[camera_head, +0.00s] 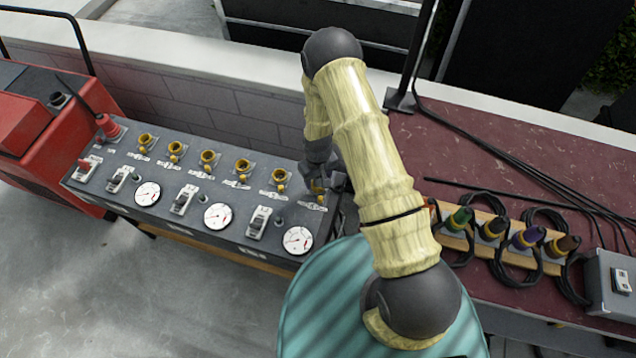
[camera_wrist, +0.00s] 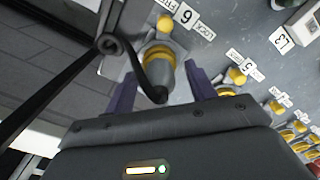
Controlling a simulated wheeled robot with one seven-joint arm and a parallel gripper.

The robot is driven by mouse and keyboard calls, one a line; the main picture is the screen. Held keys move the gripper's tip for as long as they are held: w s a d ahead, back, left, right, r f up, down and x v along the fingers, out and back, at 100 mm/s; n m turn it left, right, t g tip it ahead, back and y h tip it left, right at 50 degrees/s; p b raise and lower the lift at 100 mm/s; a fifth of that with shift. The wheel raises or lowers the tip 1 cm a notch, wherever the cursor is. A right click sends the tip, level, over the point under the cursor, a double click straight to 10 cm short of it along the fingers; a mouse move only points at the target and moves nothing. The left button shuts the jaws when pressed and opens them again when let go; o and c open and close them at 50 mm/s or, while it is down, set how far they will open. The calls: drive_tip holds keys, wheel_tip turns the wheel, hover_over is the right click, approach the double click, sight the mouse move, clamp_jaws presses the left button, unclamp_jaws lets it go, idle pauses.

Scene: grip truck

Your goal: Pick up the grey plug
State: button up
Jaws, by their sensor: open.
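The grey plug (camera_wrist: 160,72) shows in the wrist view, seated in the socket labelled 6, with a yellow ring at its far end and a black cable curling from its near end. My gripper (camera_wrist: 161,90) is open, with one dark finger on each side of the plug; I cannot tell whether either finger touches it. In the head view my gripper (camera_head: 322,182) is low over the right end of the grey control panel (camera_head: 235,205), where it mostly hides the plug.
More yellow sockets (camera_head: 207,158) line the panel, with gauges (camera_head: 217,216) and switches in front. A red plug (camera_head: 107,125) stands at its left end. To the right, a wooden rack (camera_head: 485,250) holds several coloured plugs with coiled cables, beside a grey box (camera_head: 610,285). A low wall runs behind.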

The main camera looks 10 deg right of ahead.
idle(0.3)
drive_tip(key=c, duration=1.1)
drive_tip(key=shift+r, duration=0.1)
wheel_tip(320, 180, up, 10)
drive_tip(key=shift+f+b, duration=0.1)
drive_tip(key=shift+b, duration=0.75)
